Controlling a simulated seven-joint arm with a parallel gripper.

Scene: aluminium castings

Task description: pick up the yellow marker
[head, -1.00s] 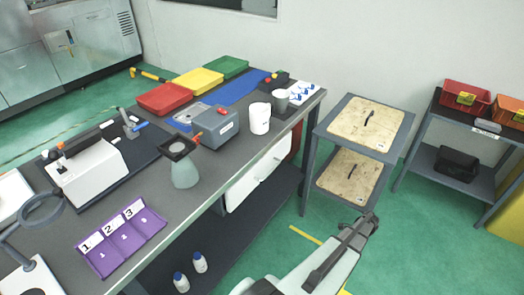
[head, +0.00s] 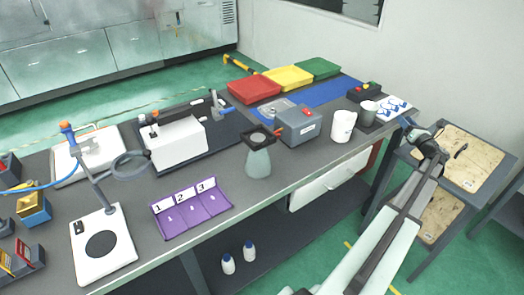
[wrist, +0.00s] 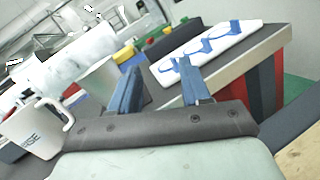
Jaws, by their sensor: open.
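A thin yellow stick (head: 20,187) lies at the far left of the bench in the head view. It may be the yellow marker, but it is too small to be sure. My gripper (head: 424,122) is at the opposite, right end of the bench, far from that stick. In the wrist view its two blue fingers (wrist: 160,72) are apart, with nothing held between them. No yellow marker is clear in the wrist view.
A white mug (wrist: 38,128) and a white board with blue shapes (wrist: 208,45) are near my gripper. The purple numbered tray (head: 190,210), magnifier stand (head: 105,265) and green-grey flask (head: 258,163) stand along the bench. Bare bench lies in front of the flask.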

